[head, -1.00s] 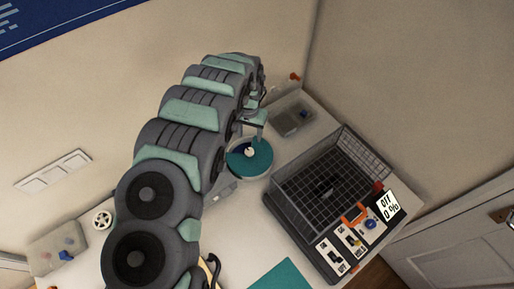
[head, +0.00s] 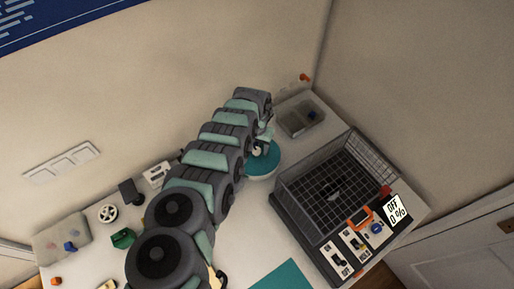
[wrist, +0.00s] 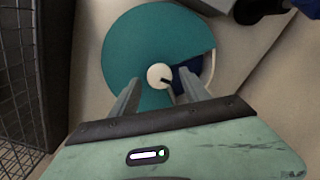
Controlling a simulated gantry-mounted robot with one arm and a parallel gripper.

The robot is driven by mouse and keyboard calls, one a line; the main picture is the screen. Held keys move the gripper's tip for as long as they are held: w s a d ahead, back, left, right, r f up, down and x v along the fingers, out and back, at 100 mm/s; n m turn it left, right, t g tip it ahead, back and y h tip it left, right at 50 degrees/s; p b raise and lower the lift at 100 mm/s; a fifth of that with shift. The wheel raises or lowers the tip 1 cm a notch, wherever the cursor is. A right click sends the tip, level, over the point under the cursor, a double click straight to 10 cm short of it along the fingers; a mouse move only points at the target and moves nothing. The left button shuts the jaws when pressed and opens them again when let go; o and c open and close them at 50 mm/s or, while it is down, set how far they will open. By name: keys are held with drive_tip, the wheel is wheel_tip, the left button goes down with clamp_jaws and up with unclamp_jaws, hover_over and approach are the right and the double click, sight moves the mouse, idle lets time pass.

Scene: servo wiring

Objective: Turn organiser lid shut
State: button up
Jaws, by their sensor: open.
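The round organiser (head: 263,168) has a teal lid and stands on the bench beside the wire basket; my arm hides part of it in the head view. In the wrist view the teal lid (wrist: 125,55) has a white centre knob (wrist: 159,74) with a dark mark. An open gap (wrist: 193,74) at the knob's right shows dark blue inside. My gripper (wrist: 156,86) is open, with one finger on each side of the knob. I cannot tell whether the fingers touch the knob or the lid.
The wire basket (head: 349,165) with its switch panel (head: 357,243) stands right of the organiser. A grey tray (head: 300,117) lies behind it near the wall. Small parts and a grey box (head: 60,237) are at the left. A teal mat (head: 277,277) lies in front.

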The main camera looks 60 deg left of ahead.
drive_tip(key=shift+f, duration=0.1)
drive_tip(key=shift+c, duration=0.4)
clamp_jaws()
idle(1.1)
